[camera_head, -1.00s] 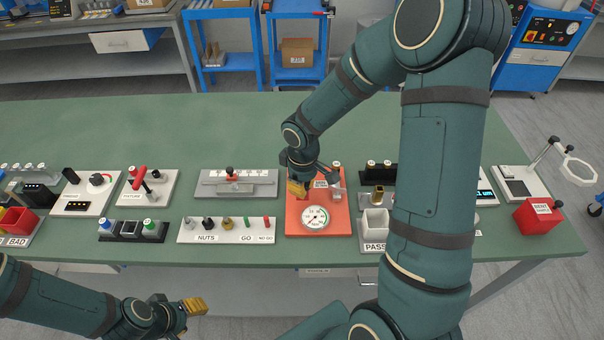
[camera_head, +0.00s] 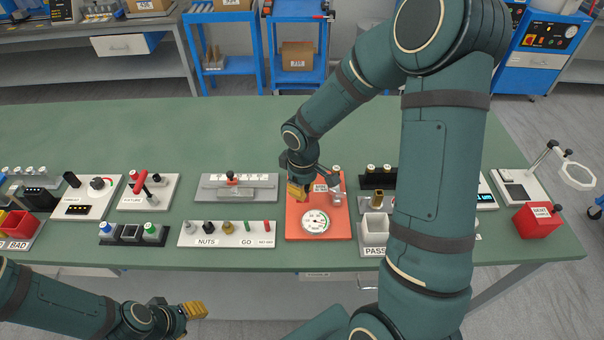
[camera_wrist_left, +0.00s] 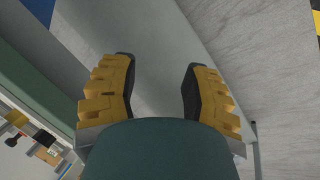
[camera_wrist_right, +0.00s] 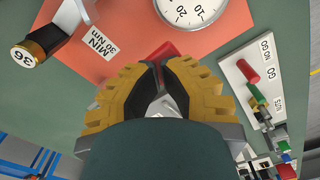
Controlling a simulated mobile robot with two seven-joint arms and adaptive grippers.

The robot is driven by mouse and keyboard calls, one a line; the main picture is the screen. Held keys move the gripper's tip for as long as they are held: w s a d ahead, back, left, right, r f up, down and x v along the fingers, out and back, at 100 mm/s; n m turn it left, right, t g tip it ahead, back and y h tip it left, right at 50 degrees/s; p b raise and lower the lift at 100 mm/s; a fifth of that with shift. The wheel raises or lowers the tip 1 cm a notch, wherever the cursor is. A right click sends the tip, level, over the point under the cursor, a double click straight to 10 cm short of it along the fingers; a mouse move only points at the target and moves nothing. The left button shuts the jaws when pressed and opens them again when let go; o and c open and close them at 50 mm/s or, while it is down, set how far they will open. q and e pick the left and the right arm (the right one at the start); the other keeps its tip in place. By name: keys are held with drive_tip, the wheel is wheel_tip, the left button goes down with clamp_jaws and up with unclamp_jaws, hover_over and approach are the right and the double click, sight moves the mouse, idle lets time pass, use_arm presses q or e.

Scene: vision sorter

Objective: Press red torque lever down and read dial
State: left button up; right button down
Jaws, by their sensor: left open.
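The orange-red torque base (camera_head: 342,231) sits at the front middle of the table, bearing a white round dial (camera_head: 315,221). The dial also shows in the right wrist view (camera_wrist_right: 187,8), cut by the frame top; I cannot read its needle. My right gripper (camera_head: 298,193) is over the base's left part, behind the dial. Its fingers are drawn nearly together. A red piece, apparently the lever (camera_wrist_right: 163,50), shows just beyond the fingertips in the right wrist view; the fingers hide the rest, and contact is unclear. My left gripper (camera_head: 194,310) is open and empty before the table's front edge.
A "MIN 30 Nm" label (camera_wrist_right: 99,42) and a metal post lie beside the gripper. A white nuts and GO gauge rack (camera_head: 228,233) stands left of the base, a PASS bin (camera_head: 375,238) right. The table behind is clear.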

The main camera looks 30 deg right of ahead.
wheel_tip(320, 180, up, 2)
drive_tip(key=shift+r+p, duration=0.15)
drive_tip(key=shift+p, duration=0.55)
use_arm(q)
wheel_tip(320, 180, up, 8)
drive_tip(key=w+p, duration=0.1)
drive_tip(key=p, duration=0.4)
drive_tip(key=shift+w+a+f+t+p, duration=0.2)
drive_tip(key=shift+w+t+p, duration=0.1)
drive_tip(key=shift+w+p, duration=0.1)
use_arm(e)
wheel_tip(320, 180, up, 8)
drive_tip(key=shift+f, duration=0.2)
